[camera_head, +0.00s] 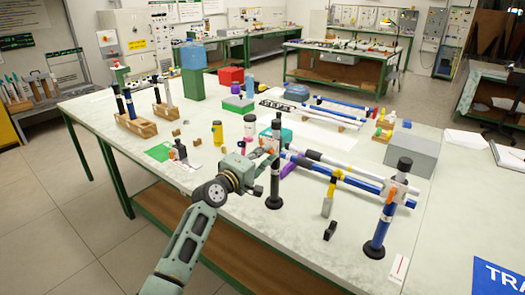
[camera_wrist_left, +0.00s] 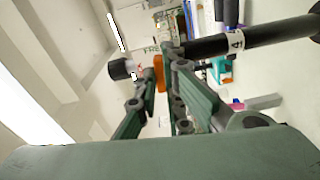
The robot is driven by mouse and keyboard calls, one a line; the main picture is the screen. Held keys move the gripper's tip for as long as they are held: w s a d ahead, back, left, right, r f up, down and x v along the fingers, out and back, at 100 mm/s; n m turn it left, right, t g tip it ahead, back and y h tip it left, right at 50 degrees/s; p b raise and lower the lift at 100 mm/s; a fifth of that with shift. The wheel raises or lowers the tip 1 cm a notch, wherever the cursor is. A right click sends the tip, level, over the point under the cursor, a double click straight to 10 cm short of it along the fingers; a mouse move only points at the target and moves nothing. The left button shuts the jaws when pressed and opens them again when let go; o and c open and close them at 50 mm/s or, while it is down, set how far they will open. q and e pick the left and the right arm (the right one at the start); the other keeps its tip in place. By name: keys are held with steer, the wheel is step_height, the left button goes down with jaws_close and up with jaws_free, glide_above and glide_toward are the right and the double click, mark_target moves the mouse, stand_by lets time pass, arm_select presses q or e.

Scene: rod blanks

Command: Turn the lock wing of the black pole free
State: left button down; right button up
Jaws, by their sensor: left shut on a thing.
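The black pole (camera_head: 274,180) stands upright on a round black base near the middle of the table in the head view. A white clamp block sits near its top, with an orange lock wing (camera_head: 268,149) on it. In the left wrist view the black pole (camera_wrist_left: 212,46) lies across the upper right with a white label, and the orange lock wing (camera_wrist_left: 159,73) shows between my fingertips. My left gripper (camera_head: 260,160) is at the clamp, left of the pole, shut on the orange wing. Its fingers partly hide the wing. My right gripper is out of view.
A blue pole (camera_head: 380,222) with an orange wing stands at the right. White and blue rods (camera_head: 335,172) run between the poles.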

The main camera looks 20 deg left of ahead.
arm_select(q)
steer(key=shift+n, duration=0.7)
steer(key=shift+p, duration=0.3)
steer(key=c, duration=1.9)
jaws_free()
steer(key=shift+o, duration=0.2)
steer(key=v, duration=1.2)
